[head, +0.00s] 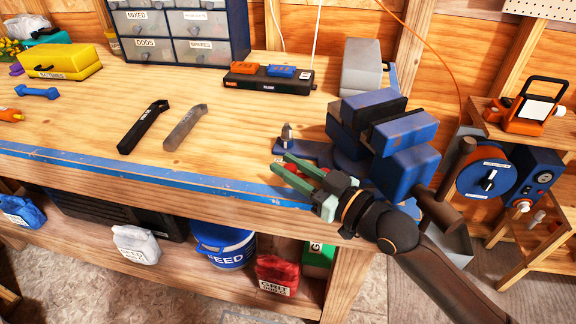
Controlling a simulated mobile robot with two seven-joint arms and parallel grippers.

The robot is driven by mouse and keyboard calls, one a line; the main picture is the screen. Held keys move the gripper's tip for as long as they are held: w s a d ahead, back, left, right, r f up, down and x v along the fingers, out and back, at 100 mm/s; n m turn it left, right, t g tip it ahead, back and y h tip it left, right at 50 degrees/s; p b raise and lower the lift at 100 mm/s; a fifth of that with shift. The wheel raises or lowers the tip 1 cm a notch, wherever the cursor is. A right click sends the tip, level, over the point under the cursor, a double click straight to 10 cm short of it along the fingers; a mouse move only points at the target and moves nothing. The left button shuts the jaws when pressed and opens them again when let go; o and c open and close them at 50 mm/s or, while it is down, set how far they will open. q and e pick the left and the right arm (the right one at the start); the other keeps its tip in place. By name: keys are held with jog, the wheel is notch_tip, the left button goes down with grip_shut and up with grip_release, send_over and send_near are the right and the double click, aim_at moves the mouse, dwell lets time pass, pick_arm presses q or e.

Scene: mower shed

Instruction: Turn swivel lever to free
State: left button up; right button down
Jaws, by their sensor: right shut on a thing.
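A blue bench vise (405,165) is mounted at the right front corner of the workbench. Its flat blue base (303,150) reaches left, and a small grey metal post (286,135) stands upright on it. My right gripper (284,167), with green fingers, is at the bench's front edge beside this base. Its fingers are shut on a small red part, the swivel lever (292,167), which they mostly hide. The lever's exact angle cannot be told. My left gripper is not in view.
On the workbench (90,115) lie a black tool (143,127), a grey tool (185,127) and a black tray (268,76) with orange and blue blocks. A drawer cabinet (180,30) stands behind. A wooden shelf (505,145) is at right.

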jog(key=c, duration=0.6)
grip_release()
jog(key=shift+b+v, duration=0.6)
jog(key=shift+v, duration=5.7)
